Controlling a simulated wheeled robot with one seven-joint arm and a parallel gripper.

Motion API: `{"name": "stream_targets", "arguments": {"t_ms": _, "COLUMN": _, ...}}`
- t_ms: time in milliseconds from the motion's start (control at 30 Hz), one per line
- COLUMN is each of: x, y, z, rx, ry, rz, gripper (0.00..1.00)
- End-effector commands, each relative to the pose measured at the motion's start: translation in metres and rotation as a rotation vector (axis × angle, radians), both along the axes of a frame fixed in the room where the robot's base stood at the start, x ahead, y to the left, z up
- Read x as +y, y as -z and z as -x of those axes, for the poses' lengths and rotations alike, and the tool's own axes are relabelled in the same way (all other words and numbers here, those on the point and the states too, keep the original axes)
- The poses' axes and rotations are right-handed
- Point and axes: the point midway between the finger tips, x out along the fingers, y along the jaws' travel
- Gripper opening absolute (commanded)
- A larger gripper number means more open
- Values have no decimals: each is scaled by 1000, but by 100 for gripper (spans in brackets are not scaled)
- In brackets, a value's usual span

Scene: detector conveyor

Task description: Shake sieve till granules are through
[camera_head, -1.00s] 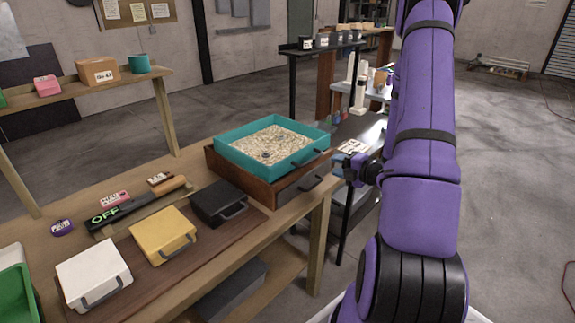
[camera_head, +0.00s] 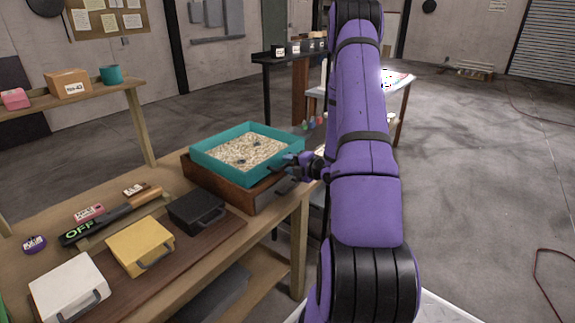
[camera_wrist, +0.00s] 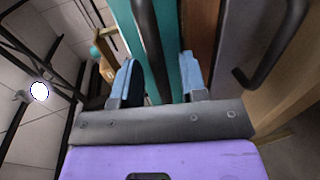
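The teal sieve (camera_head: 206,160) is a square tray holding pale granules (camera_head: 248,150) with a few dark lumps among them. It sits on a brown wooden box (camera_head: 205,180) on the workbench. My gripper (camera_head: 284,170) is at the sieve's right side, by its dark handle. In the wrist view, my gripper (camera_wrist: 158,62) has its two blue-grey fingers apart. The handle (camera_wrist: 147,35) runs between them, with the sieve's teal wall (camera_wrist: 167,40) just beyond. I see gaps beside the handle. The box's drawer front is partly hidden behind my arm.
White (camera_head: 65,283), yellow (camera_head: 140,240) and black (camera_head: 196,208) handled cases lie along the bench front. A shelf (camera_head: 95,98) stands behind left. A dark table (camera_head: 275,58) is beyond the sieve. Floor at right is open.

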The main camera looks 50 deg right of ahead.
Motion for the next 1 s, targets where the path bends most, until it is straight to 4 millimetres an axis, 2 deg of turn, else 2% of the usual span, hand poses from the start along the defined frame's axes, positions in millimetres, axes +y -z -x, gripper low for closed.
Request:
{"name": "stream_targets", "arguments": {"t_ms": 133, "x": 1, "y": 2, "z": -9, "rx": -1, "ry": -2, "rz": 0, "gripper": 39}}
{"name": "stream_targets", "arguments": {"t_ms": 433, "x": 1, "y": 2, "z": -10, "rx": 0, "ry": -1, "rz": 0, "gripper": 39}}
{"name": "stream_targets", "arguments": {"t_ms": 600, "x": 1, "y": 2, "z": -10, "rx": 0, "ry": -1, "rz": 0, "gripper": 0}}
{"name": "stream_targets", "arguments": {"t_ms": 833, "x": 2, "y": 2, "z": -13, "rx": -1, "ry": -2, "rz": 0, "gripper": 0}}
{"name": "stream_targets", "arguments": {"t_ms": 1000, "x": 4, "y": 2, "z": -42, "rx": 0, "ry": -4, "rz": 1, "gripper": 0}}
